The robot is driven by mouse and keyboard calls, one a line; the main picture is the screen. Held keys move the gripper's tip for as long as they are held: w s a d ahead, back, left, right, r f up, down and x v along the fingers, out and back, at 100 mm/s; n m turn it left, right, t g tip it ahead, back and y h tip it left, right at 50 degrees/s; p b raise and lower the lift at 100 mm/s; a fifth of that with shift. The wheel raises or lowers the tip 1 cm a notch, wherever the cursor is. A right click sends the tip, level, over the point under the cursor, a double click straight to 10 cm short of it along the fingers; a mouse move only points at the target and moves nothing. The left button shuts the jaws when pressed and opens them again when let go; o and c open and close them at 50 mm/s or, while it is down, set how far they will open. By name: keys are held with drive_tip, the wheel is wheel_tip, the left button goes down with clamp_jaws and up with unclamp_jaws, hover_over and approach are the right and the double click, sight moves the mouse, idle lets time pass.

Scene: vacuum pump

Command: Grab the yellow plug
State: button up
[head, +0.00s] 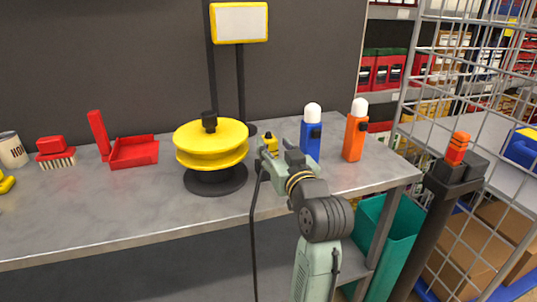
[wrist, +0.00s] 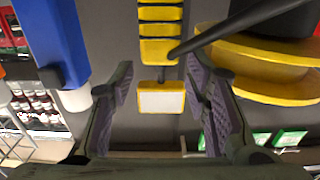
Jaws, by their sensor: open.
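The yellow plug (head: 270,140) shows as a small yellow and black piece on the grey table, partly hidden behind my gripper (head: 276,152). In the wrist view, a ridged yellow piece with dark grooves, which looks like the plug (wrist: 160,48), lies at the top centre. It lines up with the gap between the fingers of my gripper (wrist: 160,84). The fingers are apart and nothing is held between them. Whether a finger touches the plug cannot be told.
A yellow reel (head: 211,136) on a black base stands close left. A blue bottle (head: 311,138) and an orange bottle (head: 355,135) stand close right. A yellow-framed sign (head: 239,22) rises behind. A black cable (head: 253,230) hangs down the table's front.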

sight(271, 143)
drive_tip(key=p+x, duration=0.1)
drive_tip(key=x, duration=0.1)
drive_tip(key=p+x, duration=0.1)
drive_tip(key=x, duration=0.2)
drive_tip(key=shift+w+a+f, duration=0.15)
drive_tip(key=shift+w+f, duration=0.05)
drive_tip(key=shift+w, duration=0.05)
drive_tip(key=shift+c, duration=0.4)
clamp_jaws()
